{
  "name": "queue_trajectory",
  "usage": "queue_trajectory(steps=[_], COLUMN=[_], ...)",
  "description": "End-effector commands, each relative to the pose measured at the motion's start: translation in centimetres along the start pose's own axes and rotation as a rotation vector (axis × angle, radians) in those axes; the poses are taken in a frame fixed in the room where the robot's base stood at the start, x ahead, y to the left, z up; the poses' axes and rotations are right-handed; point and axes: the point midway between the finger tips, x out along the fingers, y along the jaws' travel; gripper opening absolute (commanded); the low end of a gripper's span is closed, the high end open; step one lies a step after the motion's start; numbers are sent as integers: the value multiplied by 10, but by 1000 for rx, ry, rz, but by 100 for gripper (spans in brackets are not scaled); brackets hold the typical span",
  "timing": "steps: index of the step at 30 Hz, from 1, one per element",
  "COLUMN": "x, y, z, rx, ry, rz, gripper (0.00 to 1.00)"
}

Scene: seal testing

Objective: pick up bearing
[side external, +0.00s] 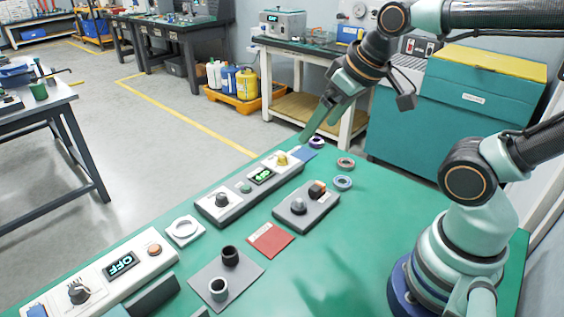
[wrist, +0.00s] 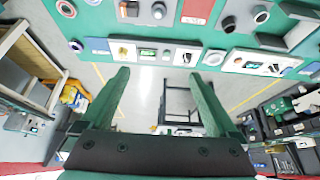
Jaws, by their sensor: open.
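Several small rings lie on the green bench, and I cannot tell for certain which is the bearing. A dark purple ring (side external: 317,142) is near the bench's far edge, close to my fingertips in the side view; it also shows in the wrist view (wrist: 76,46), left of the fingers. A brownish ring (side external: 346,170) and a blue ring (side external: 342,189) lie to its right and nearer. The brownish ring is also at the wrist view's top left (wrist: 66,16). My gripper (side external: 318,128) is open and above the bench's far edge. In the wrist view my gripper (wrist: 158,82) has nothing between its fingers.
A control strip (side external: 225,204) with knobs runs along the bench edge. A white ring plate (side external: 184,241) lies left. The bench's right side is clear.

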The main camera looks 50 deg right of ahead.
Motion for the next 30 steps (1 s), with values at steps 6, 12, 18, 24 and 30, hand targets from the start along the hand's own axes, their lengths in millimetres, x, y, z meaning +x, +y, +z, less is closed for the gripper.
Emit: queue_trajectory(steps=[6,12,18,24,30], x=[8,31,62,100,131], y=[22,71,130,193,242], z=[-14,-35,-44,-35,-14], rx=[206,616,1036,1453,1775], ry=[-56,-147,-218,-276,-311], rz=[37,119,218,333,433], gripper=[95,95,95,95,95])
